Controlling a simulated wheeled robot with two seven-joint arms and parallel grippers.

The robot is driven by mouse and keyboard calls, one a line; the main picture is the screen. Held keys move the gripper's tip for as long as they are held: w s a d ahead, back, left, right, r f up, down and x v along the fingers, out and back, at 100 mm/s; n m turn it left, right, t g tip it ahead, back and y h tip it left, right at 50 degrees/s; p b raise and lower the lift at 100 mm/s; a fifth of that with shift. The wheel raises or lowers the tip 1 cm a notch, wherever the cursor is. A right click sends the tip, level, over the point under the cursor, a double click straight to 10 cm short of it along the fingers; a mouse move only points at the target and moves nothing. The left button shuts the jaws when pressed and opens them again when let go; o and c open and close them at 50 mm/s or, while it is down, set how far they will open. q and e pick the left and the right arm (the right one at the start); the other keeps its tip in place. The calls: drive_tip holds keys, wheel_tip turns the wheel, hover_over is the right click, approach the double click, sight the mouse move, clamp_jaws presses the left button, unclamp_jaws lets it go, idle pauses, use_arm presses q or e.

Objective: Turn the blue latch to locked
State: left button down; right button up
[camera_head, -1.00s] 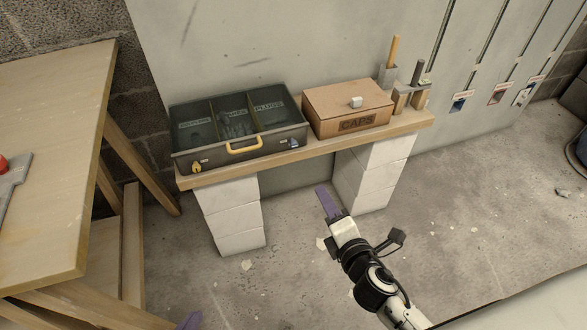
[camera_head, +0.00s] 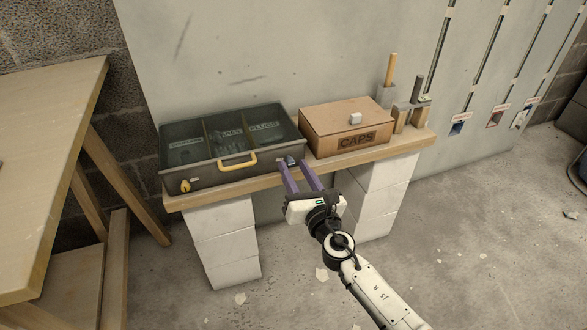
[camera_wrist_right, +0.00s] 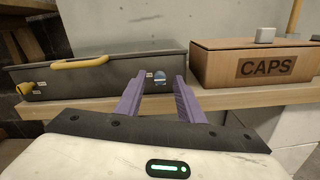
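The blue latch (camera_wrist_right: 161,80) is on the right part of the front of a dark grey case (camera_head: 231,170). It is small, with small pale labels near it, and its exact turn is hard to read. In the head view the latch (camera_head: 290,160) sits by my fingertips, partly hidden. My right gripper (camera_wrist_right: 159,84) is open, with its two purple fingers apart and nothing between them but the view of the latch. In the head view the right gripper (camera_head: 292,165) points at the case front. I cannot tell whether it touches. My left gripper is out of view.
The case has a yellow handle (camera_head: 238,162) and a yellow latch (camera_head: 185,186) at its left. A cardboard CAPS box (camera_head: 347,131) stands close on the right, on the same wooden shelf (camera_head: 400,146). A wooden table (camera_head: 45,150) is at left.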

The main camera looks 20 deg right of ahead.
drive_tip(key=shift+w, duration=0.65)
clamp_jaws()
